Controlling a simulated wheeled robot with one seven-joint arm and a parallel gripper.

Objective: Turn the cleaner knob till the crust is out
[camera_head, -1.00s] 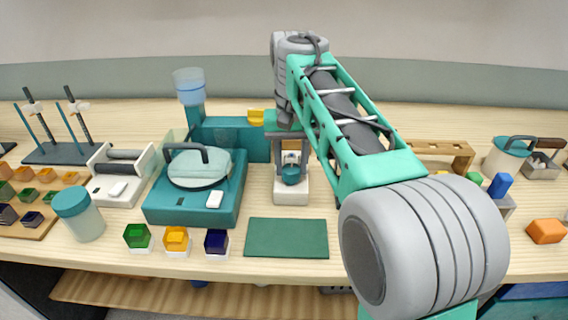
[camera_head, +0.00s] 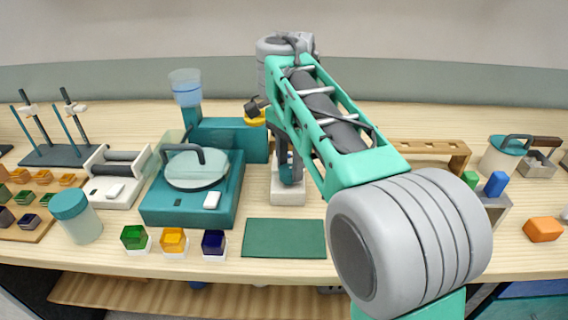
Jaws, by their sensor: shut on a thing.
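The cleaner appears to be the small pale block (camera_head: 288,197) at the middle of the bench, with a round teal knob (camera_head: 290,175) on its front. My gripper (camera_head: 289,168) points down over it from behind and is shut on the knob. The fingers appear nearly edge-on and partly cover the knob and the top of the block. I cannot make out any crust; the inside of the cleaner is hidden.
A teal machine with a clear lid (camera_head: 197,169) stands close to the left. A green mat (camera_head: 284,238) lies clear in front. Green, yellow and dark blue cubes (camera_head: 173,241) sit front left. A wooden rack (camera_head: 430,148) stands behind right. My arm hides the bench to the right.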

